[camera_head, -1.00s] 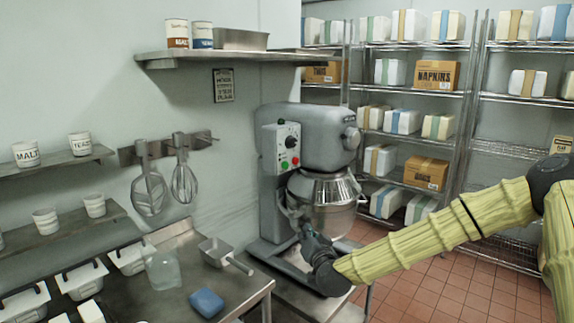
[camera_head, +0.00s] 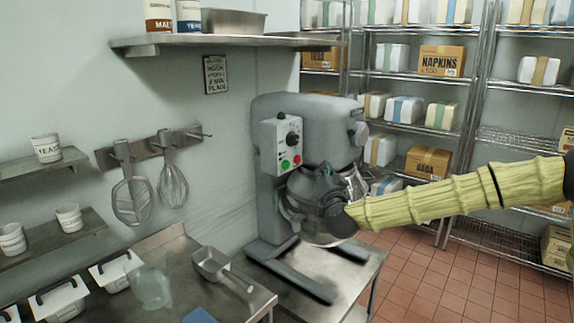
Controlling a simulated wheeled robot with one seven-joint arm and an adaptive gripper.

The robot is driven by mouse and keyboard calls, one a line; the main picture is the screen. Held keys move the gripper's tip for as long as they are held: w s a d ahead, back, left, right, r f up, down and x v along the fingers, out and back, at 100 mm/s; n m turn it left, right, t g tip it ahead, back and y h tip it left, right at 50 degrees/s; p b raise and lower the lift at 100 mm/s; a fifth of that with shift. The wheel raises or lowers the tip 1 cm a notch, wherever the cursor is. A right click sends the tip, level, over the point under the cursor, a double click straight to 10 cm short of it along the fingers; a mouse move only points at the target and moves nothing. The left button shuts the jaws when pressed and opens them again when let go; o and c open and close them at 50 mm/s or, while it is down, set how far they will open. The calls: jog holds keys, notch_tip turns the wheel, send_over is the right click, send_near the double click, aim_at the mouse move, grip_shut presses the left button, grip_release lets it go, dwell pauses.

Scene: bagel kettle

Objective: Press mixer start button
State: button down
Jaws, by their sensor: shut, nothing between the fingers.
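The grey stand mixer (camera_head: 306,120) stands on a low metal table by the wall. Its light control box (camera_head: 280,146) faces me, with a black dial (camera_head: 293,138), a green button (camera_head: 286,164) and a red button (camera_head: 297,159). A small green light shows at the top of the box. My gripper (camera_head: 322,178) is shut and empty, in front of the steel mixing bowl (camera_head: 298,206), a little below and to the right of the buttons. It appears apart from the buttons. My dark wrist hides part of the bowl.
A steel counter (camera_head: 222,300) with a scoop (camera_head: 220,268) and a clear jug (camera_head: 151,288) lies at lower left. A wall shelf (camera_head: 225,42) hangs above left of the mixer. Wire shelving (camera_head: 412,75) with boxes stands behind.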

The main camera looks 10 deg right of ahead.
aim_at(286, 165)
jog(key=w+a+f, duration=0.1)
jog(key=w+a, duration=0.4)
jog(key=w, duration=0.3)
jog(key=shift+w+a+b, duration=0.2)
jog(key=shift+a+b, duration=0.1)
jog(key=shift+b, duration=0.05)
jog(key=shift+a, duration=0.1)
dwell(1.4)
jog(key=shift+w+a, duration=0.2)
jog(key=shift+w, duration=0.1)
